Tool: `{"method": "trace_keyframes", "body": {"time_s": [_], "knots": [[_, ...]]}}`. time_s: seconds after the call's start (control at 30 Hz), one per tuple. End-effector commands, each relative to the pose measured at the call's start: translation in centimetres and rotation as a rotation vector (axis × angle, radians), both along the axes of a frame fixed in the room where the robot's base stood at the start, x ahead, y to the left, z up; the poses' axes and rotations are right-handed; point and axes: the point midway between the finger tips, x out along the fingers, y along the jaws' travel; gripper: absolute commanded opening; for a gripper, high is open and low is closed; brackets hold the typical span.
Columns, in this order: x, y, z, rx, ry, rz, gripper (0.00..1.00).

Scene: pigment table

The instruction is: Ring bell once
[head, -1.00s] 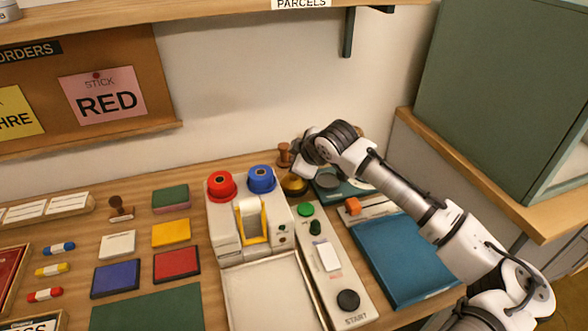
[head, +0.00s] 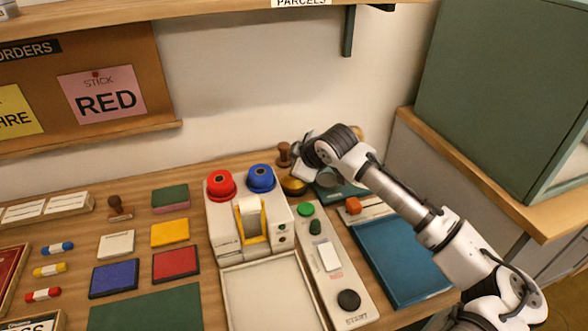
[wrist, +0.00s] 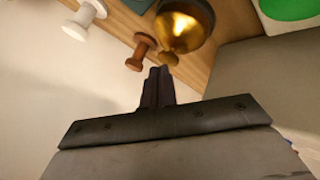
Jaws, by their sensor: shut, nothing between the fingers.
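The brass bell (head: 293,187) sits at the back of the table, right of the blue tape roll, partly hidden by my arm in the head view. In the wrist view the shiny golden bell (wrist: 186,28) is near the top centre, just beyond my fingers. My gripper (wrist: 158,73) is shut and empty, its dark fingertips close together. In that picture the tips lie just below the bell; I cannot tell whether they touch it. In the head view the fingers are hidden behind my wrist.
A brown wooden stamp (head: 284,153) stands behind the bell, close to my fingers. A dispenser with red (head: 221,184) and blue (head: 261,178) rolls stands left of it. A button panel (head: 328,258) and blue folder (head: 400,258) lie in front. The wall is close behind.

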Motion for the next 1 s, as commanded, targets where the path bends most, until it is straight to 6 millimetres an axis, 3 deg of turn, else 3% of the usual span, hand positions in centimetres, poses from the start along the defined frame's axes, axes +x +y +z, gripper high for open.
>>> {"method": "trace_keyframes", "body": {"time_s": [1.0], "knots": [[-0.01, 0.01, -0.67, -0.001, 0.001, 0.0, 0.0]]}}
